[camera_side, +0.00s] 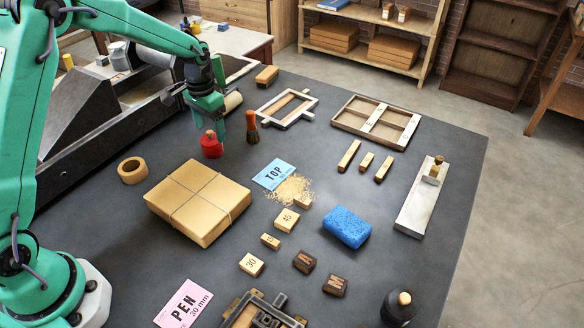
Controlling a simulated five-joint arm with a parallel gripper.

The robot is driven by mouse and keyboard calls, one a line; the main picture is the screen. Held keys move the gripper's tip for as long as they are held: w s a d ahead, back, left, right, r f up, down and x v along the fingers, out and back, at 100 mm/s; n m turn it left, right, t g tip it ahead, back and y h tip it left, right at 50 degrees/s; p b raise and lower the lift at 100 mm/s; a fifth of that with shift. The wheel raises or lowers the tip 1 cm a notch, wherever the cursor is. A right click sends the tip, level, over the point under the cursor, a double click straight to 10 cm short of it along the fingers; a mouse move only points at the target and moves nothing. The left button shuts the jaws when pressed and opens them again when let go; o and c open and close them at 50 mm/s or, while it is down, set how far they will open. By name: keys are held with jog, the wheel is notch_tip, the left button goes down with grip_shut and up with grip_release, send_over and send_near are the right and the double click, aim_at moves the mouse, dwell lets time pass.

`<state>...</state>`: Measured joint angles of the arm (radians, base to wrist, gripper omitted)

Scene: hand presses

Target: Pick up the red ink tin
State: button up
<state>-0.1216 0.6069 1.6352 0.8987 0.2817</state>
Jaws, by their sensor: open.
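The red ink tin (211,148) is a small red pot with a brown knob on top. It stands upright on the dark work table, left of the brush with the orange-brown handle. My green gripper (211,126) is above the tin, pointing down, with open jaws and nothing seen between them. The gap between the fingertips and the knob looks small, but I cannot tell it exactly.
A brush (252,127) stands close right of the tin. A tape roll (132,170) lies to the left and a wrapped parcel (197,202) in front. A blue card (274,174) and blue sponge (347,227) lie farther right.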

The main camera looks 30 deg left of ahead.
aim_at(212, 135)
jog(key=shift+d+f, duration=0.1)
jog(key=shift+f, duration=2.4)
jog(key=shift+r, duration=0.1)
jog(key=c, duration=1.2)
jog(key=shift+r, duration=0.1)
jog(key=shift+r, duration=0.55)
jog(key=r, duration=0.3)
jog(key=shift+s+d+r, duration=0.1)
jog(key=shift+d, duration=0.2)
jog(key=s+d+r, duration=0.1)
jog(key=d+r, duration=0.1)
jog(key=d, duration=0.1)
jog(key=s+d+r, duration=0.2)
jog(key=d, duration=0.1)
jog(key=s+d+r, duration=0.1)
jog(key=d+r, duration=0.1)
jog(key=d, duration=0.2)
jog(key=shift+s+r, duration=0.25)
jog(key=shift+s, duration=0.05)
